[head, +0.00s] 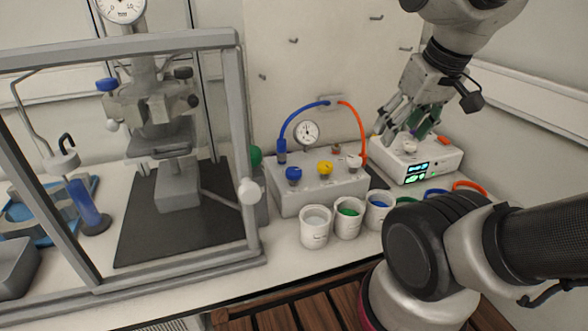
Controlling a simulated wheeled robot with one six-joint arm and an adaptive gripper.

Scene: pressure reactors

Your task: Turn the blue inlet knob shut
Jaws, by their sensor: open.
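One blue knob (293,174) sits on the left of the top of a white valve block, beside a yellow knob (325,168) and a white knob (354,161). Another blue knob (107,84) is on the left side of the reactor head inside the grey frame. I cannot tell from labels which is the inlet knob. My gripper (402,134) is open and points down over the white box with lit displays, right of the valve block and apart from both blue knobs. It appears empty.
A blue hose (300,115) and an orange hose (357,125) arch behind the valve block (318,195), around a gauge (307,132). White cups (314,232) stand in front. The display box (418,165) is at right. The grey frame (236,140) encloses the left side.

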